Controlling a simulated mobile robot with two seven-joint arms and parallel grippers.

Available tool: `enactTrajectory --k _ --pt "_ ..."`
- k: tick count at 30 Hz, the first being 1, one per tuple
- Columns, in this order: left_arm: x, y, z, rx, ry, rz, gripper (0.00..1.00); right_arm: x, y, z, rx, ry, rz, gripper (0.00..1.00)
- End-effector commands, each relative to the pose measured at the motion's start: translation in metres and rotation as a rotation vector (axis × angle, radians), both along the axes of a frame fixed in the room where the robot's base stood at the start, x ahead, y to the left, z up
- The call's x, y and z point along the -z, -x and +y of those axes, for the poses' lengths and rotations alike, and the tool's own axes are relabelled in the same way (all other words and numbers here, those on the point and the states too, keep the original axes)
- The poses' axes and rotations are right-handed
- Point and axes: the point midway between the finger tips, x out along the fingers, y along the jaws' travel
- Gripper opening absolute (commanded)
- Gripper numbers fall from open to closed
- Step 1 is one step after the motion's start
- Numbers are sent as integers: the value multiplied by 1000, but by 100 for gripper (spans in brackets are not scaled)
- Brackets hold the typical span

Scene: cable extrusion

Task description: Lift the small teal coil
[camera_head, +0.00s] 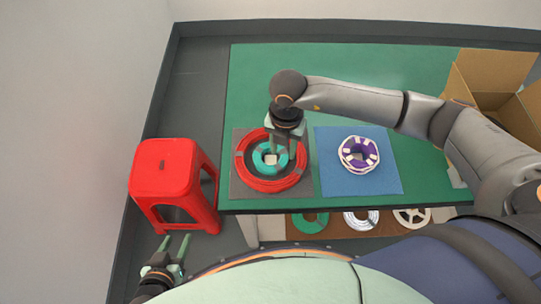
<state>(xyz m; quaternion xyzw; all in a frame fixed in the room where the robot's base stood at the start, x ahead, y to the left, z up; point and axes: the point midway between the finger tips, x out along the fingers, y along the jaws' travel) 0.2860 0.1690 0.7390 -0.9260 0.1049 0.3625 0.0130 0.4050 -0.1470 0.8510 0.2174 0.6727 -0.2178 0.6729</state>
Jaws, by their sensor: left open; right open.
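The small teal coil (262,165) lies inside the ring of a larger red coil (264,187) on a dark grey mat (306,188). A pale piece shows in its middle. My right gripper (282,150) points down over the upper right part of the teal coil, with its fingers open. The fingers cover part of both coils, and I cannot tell whether they touch the teal one. My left gripper (174,250) is open and empty at the lower left, off the table and below the red stool.
A purple and white coil (371,154) lies on a blue mat (335,180) to the right. Cardboard boxes (483,72) stand at the table's right end. A red stool (166,165) is left of the green table (255,85). More coils (311,222) lie below the front edge.

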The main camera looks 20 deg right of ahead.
Motion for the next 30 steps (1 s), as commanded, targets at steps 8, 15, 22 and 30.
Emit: enactTrajectory --k 8,15,22,30 --pt "-7 0 0 -1 1 0 50 37 0 -4 0 0 4 42" --pt "-7 0 -1 -1 1 0 50 52 -1 -5 -1 0 0 42" --pt "-6 0 0 -1 1 0 50 52 -1 -5 -1 0 0 33" --pt "-6 0 0 -1 1 0 50 51 -1 -5 -1 -1 -1 3"
